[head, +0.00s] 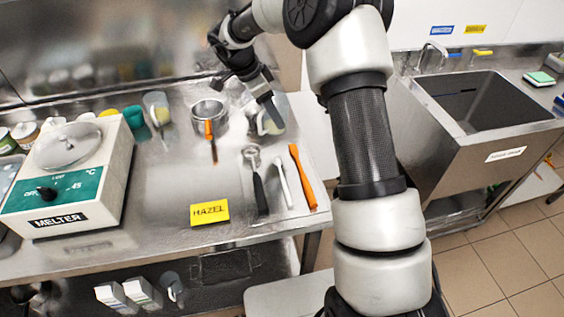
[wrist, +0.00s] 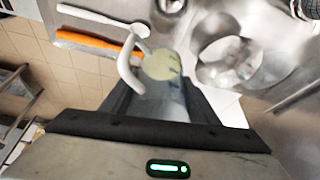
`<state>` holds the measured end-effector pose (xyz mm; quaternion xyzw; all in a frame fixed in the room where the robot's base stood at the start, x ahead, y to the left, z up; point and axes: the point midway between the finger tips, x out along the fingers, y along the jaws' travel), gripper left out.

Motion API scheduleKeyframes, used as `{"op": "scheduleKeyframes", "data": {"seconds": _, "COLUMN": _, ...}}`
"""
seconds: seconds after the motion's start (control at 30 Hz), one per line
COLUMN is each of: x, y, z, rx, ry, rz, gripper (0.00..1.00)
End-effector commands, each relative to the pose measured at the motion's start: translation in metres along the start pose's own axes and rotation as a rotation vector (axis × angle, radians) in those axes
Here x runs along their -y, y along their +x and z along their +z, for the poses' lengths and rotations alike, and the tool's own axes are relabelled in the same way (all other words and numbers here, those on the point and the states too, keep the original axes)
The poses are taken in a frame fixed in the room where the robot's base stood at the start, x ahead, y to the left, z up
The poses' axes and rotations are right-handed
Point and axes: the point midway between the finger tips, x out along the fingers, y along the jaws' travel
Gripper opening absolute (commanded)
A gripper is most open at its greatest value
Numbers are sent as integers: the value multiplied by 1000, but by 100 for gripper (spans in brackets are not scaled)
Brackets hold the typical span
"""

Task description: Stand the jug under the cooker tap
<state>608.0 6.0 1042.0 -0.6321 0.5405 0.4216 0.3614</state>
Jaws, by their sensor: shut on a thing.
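The jug (head: 274,124) is pale and translucent, at the right end of the steel counter (head: 165,185). My gripper (head: 268,103) comes down on it from above and is shut on it. In the wrist view the jug's white curved handle (wrist: 128,62) sticks out to the left, and pale yellow-green shows in the jug (wrist: 160,66). Both dark fingers (wrist: 168,100) flank the jug. I cannot tell whether its base touches the counter. I cannot make out a cooker tap in either view.
A melter (head: 68,180) stands at left. A steel pot (head: 209,117), a dark-handled tool (head: 259,185), an orange-handled spatula (head: 302,177) and a yellow HAZEL card (head: 209,212) lie nearby. A sink (head: 470,105) with a tap (head: 432,50) is right, past a floor gap.

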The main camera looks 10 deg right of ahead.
Motion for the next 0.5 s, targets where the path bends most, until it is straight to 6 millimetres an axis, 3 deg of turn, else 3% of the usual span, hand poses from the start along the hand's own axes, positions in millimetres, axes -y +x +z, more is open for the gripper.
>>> {"op": "scheduleKeyframes", "data": {"seconds": 0.2, "x": -1, "y": 34, "z": 14, "rx": -1, "ry": -2, "rz": 2, "gripper": 31}}
{"op": "scheduleKeyframes", "data": {"seconds": 0.5, "x": -1, "y": 68, "z": 29, "rx": -1, "ry": -4, "rz": 2, "gripper": 31}}
